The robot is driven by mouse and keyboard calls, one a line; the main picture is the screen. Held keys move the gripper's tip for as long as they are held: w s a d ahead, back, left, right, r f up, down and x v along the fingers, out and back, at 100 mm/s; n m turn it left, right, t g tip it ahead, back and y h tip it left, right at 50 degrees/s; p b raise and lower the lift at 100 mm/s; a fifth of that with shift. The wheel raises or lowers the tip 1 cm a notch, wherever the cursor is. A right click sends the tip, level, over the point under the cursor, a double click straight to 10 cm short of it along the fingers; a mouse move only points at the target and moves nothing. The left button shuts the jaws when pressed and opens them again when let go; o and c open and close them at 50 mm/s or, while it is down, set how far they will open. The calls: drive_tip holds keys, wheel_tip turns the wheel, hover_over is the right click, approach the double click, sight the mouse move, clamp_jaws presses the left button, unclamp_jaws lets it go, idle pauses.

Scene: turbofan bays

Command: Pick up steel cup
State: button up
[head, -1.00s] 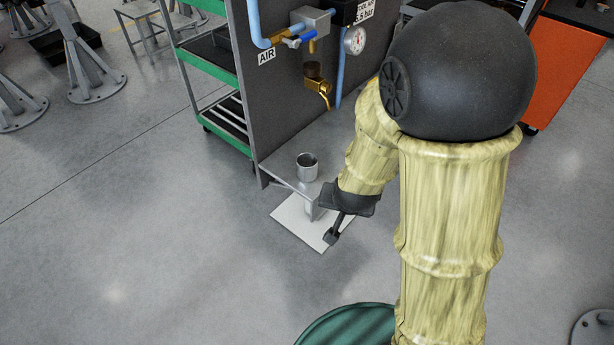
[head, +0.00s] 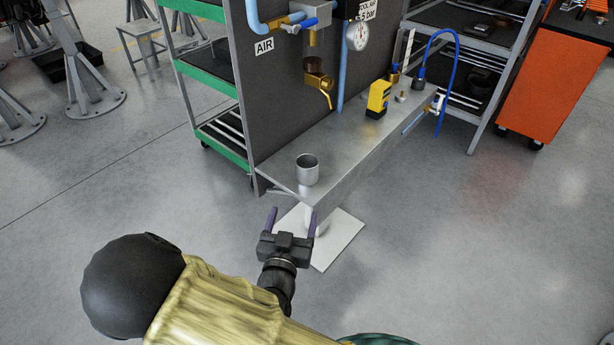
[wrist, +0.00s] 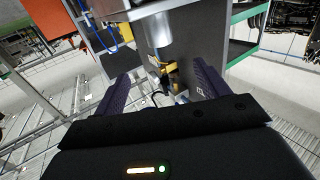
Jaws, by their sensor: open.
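The steel cup (head: 307,170) stands upright near the left end of a narrow metal shelf (head: 345,150) fixed to a dark panel. My gripper (head: 292,217) is open and empty in front of the cup and nearer to my body, with its two purple fingers apart and pointing toward the shelf. There is a visible gap between the fingertips and the cup in the head view. In the wrist view my gripper (wrist: 158,88) shows its fingers spread to left and right. A grey metallic cylinder (wrist: 157,30) shows beyond them, probably the cup.
A yellow device (head: 378,98) and small fittings stand farther right on the shelf. A brass tap (head: 319,82) hangs above the cup's back right. A green-edged rack (head: 205,85) stands at left, an orange cabinet (head: 560,75) at right.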

sight(306, 173)
drive_tip(key=shift+w, duration=0.1)
drive_tip(key=w, duration=0.4)
drive_tip(key=w+d+p, duration=0.1)
drive_tip(key=w, duration=0.7)
drive_tip(key=shift+d, duration=0.4)
drive_tip(key=w, duration=0.2)
drive_tip(key=w+p, duration=0.1)
drive_tip(key=w, duration=0.1)
drive_tip(key=shift+w+d, duration=0.1)
drive_tip(key=shift+d, duration=0.25)
drive_tip(key=shift+w, duration=0.4)
drive_tip(key=shift+w, duration=0.1)
drive_tip(key=shift+a, duration=0.1)
drive_tip(key=shift+c, duration=0.4)
drive_tip(key=c, duration=1)
